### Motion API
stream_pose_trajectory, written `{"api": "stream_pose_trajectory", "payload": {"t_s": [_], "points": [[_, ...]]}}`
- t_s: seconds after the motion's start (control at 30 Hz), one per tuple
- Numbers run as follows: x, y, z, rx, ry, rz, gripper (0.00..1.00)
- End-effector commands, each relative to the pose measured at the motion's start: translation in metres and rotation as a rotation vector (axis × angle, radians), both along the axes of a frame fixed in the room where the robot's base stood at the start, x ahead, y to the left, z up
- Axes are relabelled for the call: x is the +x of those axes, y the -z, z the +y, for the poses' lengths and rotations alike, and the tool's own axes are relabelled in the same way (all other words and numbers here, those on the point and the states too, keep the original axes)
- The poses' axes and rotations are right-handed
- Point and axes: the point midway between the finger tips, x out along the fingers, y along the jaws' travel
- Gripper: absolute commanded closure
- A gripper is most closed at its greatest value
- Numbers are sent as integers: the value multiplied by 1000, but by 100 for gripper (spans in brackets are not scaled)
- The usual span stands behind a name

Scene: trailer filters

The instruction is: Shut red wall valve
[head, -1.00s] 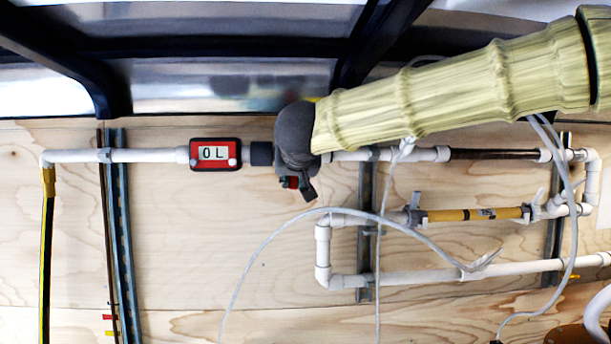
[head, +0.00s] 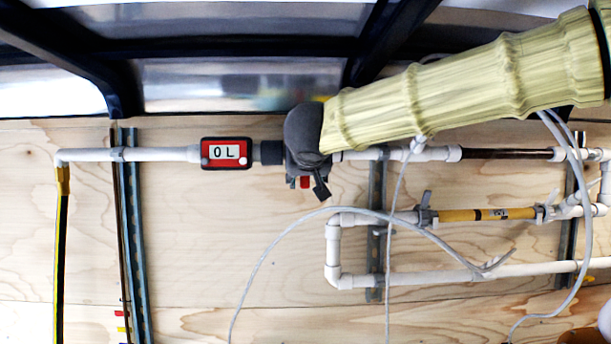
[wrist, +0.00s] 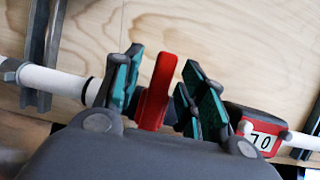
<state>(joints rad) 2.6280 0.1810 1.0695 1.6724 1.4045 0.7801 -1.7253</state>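The red valve handle (wrist: 158,90) stands up between the two teal-padded fingers of my gripper (wrist: 163,64) in the wrist view. The fingers are open, one on each side of the handle, with a visible gap on both sides. In the head view, my dark gripper (head: 312,188) is at the upper white wall pipe (head: 405,153), just right of the red meter. A small red part of the handle (head: 305,182) shows below the gripper body there. The valve body is mostly hidden by my gripper.
The red meter (head: 227,153) reads "0 L" and sits close left of my gripper. Thin grey cables (head: 262,260) hang across the wall. A lower pipe loop holds a yellow section (head: 490,214). Bare plywood (head: 185,240) lies below the meter.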

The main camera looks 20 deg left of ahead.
Motion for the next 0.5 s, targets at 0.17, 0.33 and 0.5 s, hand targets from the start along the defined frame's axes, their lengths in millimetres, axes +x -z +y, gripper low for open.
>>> {"api": "stream_pose_trajectory", "payload": {"t_s": [0.17,0.33,0.5], "points": [[0,-1,0,2,-1,-1,59],[-9,-6,-3,1,-1,-3,59],[-32,-16,-11,2,0,-3,59]]}}
